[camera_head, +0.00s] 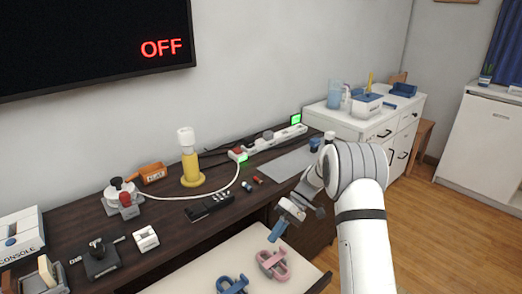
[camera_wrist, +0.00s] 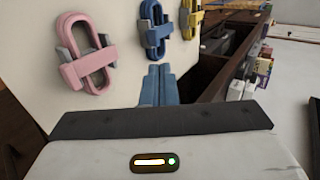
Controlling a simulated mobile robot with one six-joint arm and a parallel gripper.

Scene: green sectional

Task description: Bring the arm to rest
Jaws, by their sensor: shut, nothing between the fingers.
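My arm reaches in from the lower right of the head view. My gripper (camera_head: 278,231) points down and to the left over the front edge of the dark desk, near the white surface. In the wrist view my gripper (camera_wrist: 158,84) shows its two blue fingers side by side, shut with nothing between them. The fingers look apart from the clip-like objects near them.
A pink clip (camera_head: 272,265) and a blue clip (camera_head: 232,285) lie on the white surface (camera_head: 195,270); a yellow clip (camera_wrist: 191,18) shows in the wrist view. The dark desk (camera_head: 165,222) holds a lamp (camera_head: 190,160) and a power strip (camera_head: 275,142). Wooden floor (camera_head: 440,220) lies clear at right.

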